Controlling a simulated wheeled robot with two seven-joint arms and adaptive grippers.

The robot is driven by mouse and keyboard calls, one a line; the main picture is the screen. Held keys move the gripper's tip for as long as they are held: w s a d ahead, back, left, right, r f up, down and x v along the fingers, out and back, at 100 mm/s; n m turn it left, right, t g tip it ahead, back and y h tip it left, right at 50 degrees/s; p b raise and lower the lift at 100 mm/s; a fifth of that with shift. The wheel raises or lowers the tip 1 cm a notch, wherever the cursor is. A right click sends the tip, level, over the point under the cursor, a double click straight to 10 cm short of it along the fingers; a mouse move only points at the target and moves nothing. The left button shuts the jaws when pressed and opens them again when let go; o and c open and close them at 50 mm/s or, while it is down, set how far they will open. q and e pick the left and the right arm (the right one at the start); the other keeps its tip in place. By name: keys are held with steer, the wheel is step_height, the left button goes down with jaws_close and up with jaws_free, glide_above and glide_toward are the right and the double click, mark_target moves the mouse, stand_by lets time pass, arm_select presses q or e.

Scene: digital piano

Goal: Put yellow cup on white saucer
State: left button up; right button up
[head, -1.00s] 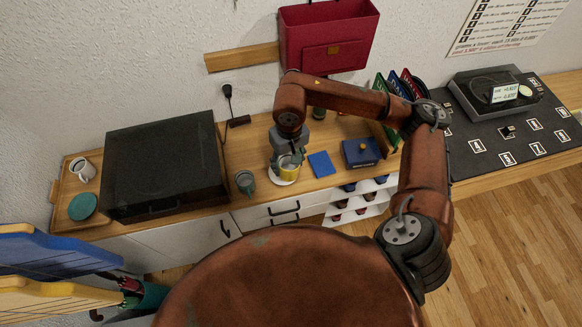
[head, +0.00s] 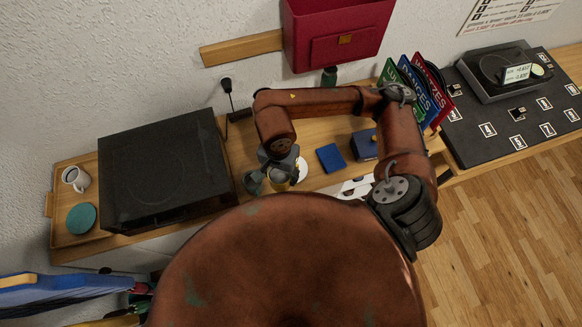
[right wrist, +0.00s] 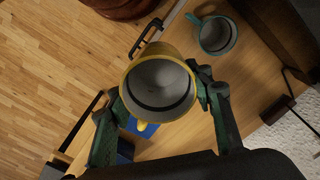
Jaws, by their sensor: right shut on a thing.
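The yellow cup (head: 278,183) is held in my right gripper (head: 279,170), left of the white saucer (head: 302,171) in the head view. In the right wrist view I look into the cup (right wrist: 158,84), grey inside, between the two fingers of the gripper (right wrist: 163,112). The gripper is shut on the cup. Part of the saucer is hidden behind the gripper in the head view, and I do not see it in the wrist view. The cup's height above the counter is hard to tell. My left gripper is not in view.
A teal cup (head: 254,182) stands close left of the yellow cup, also in the wrist view (right wrist: 216,36). A black turntable box (head: 165,172) is farther left. A blue pad (head: 330,158) and blue box (head: 364,145) lie right of the saucer.

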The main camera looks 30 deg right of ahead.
mark_target(282, 185)
steer(key=s+m, duration=0.1)
steer(key=s+a+m, duration=0.1)
steer(key=shift+s+a+f+m, duration=0.1)
steer(key=shift+s+f+m, duration=0.05)
steer(key=shift+s+m, duration=0.25)
steer(key=shift+w+d+f, duration=0.35)
steer(key=shift+w+d, duration=0.05)
steer(key=shift+d, duration=0.05)
steer(key=w+d+f+p, duration=0.1)
steer(key=w+d+f, duration=0.7)
steer(key=shift+w, duration=0.15)
steer(key=shift+w+d+f, duration=0.25)
steer(key=shift+f, duration=0.15)
step_height(282, 185, down, 3)
steer(key=shift+w+d+f+p, duration=0.1)
steer(key=shift+d+p, duration=0.05)
steer(key=shift+p, duration=0.5)
steer(key=shift+f, duration=0.2)
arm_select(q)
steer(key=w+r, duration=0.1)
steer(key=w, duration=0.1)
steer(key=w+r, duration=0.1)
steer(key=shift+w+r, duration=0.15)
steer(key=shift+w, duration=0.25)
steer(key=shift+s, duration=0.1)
